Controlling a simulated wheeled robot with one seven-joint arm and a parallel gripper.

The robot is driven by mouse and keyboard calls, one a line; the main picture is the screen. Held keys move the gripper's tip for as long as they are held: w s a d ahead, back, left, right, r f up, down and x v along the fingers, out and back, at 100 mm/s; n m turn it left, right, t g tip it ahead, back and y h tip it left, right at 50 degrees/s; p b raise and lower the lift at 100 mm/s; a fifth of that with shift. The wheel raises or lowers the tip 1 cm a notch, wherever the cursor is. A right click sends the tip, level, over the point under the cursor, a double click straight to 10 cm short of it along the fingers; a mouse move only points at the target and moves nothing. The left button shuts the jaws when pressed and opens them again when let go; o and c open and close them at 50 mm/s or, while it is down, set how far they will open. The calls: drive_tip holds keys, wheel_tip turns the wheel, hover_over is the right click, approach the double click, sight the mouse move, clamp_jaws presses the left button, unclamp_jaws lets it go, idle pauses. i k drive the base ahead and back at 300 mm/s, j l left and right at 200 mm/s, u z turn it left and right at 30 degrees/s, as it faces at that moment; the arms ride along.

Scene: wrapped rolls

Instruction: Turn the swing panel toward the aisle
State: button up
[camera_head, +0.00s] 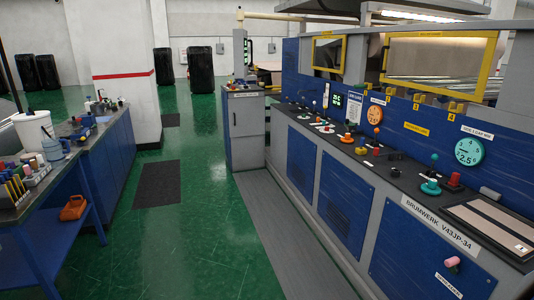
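A narrow grey upright panel (239,54), which looks like the swing panel, hangs at the end of a cream overhead boom (270,16) in the upper middle of the head view. I see it nearly edge-on. Green lit spots show on its right side, toward the blue machine. Its lower end is just above a grey control cabinet (247,130); I cannot tell whether they touch. No handle on it can be made out at this distance. My gripper and arm are not in view.
A long blue machine with a control desk (375,150) lines the right side. A workbench (85,150) with tools and a white bucket (33,130) stands left. The green-floored aisle (200,210) between them is clear, with dark flat mats (157,184). Black wrapped rolls (200,72) stand behind.

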sight(240, 56)
drive_tip(key=i+z, duration=0.1)
drive_tip(key=i, duration=2.9)
drive_tip(key=i+u, duration=0.15)
drive_tip(key=i, duration=0.35)
drive_tip(key=i+l+u, duration=0.2)
drive_tip(key=i, duration=0.35)
drive_tip(key=i+l+u, duration=0.15)
drive_tip(key=i, duration=0.35)
drive_tip(key=i+l+u, duration=0.2)
drive_tip(key=i, duration=0.3)
